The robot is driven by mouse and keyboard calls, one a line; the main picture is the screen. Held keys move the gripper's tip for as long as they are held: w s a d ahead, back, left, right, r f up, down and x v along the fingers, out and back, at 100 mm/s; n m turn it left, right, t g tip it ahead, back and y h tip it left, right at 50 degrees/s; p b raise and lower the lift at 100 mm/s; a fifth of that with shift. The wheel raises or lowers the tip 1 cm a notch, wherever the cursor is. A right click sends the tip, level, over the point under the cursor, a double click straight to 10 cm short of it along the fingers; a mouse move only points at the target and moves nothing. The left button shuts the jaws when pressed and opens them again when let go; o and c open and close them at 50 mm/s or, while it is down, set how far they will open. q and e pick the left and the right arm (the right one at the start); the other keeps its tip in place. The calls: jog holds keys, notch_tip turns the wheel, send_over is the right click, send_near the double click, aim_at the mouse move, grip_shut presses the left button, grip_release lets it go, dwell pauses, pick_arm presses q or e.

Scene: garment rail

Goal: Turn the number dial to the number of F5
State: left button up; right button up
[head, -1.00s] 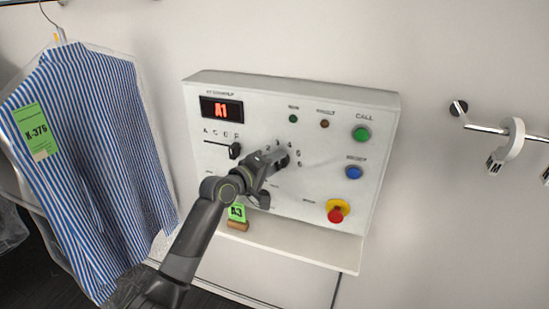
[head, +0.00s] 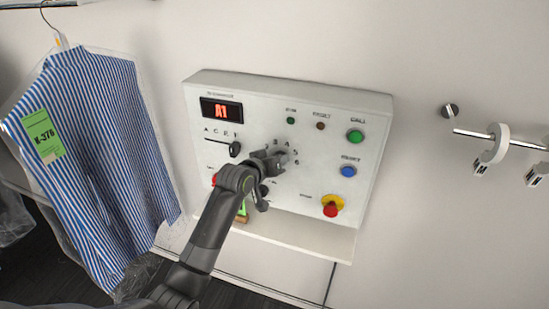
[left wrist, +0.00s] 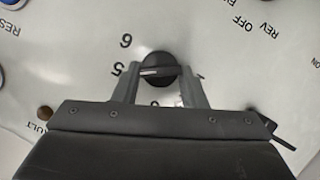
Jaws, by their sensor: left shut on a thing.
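The number dial is a round black knob, seen in the left wrist view (left wrist: 158,60) with a pale line across its face. The numbers 5 and 6 are printed to its left there. My left gripper (left wrist: 158,78) is shut on the dial, one finger on each side. In the head view the left gripper (head: 277,160) covers the dial, with numbers printed around it. The red display (head: 221,110) reads A1. The letter selector (head: 235,148) is a black lever under the row of letters, set toward its right end. My right gripper is not in view.
The white control panel (head: 335,98) also has a green button (head: 355,136), a blue button (head: 348,171) and a red stop button (head: 330,210). A green card (head: 242,208) stands on the ledge, partly hidden by my arm. A striped shirt (head: 95,150) hangs left.

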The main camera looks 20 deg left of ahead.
pick_arm(q)
jog(key=shift+f+m+y, duration=0.15)
jog(key=shift+m+y, duration=0.15)
jog(key=shift+m, duration=0.1)
jog(key=o, duration=0.9)
jog(key=shift+d, duration=0.1)
jog(key=shift+b+v, duration=1.95)
jog(key=shift+v, duration=6.8)
jog(key=shift+w, duration=0.1)
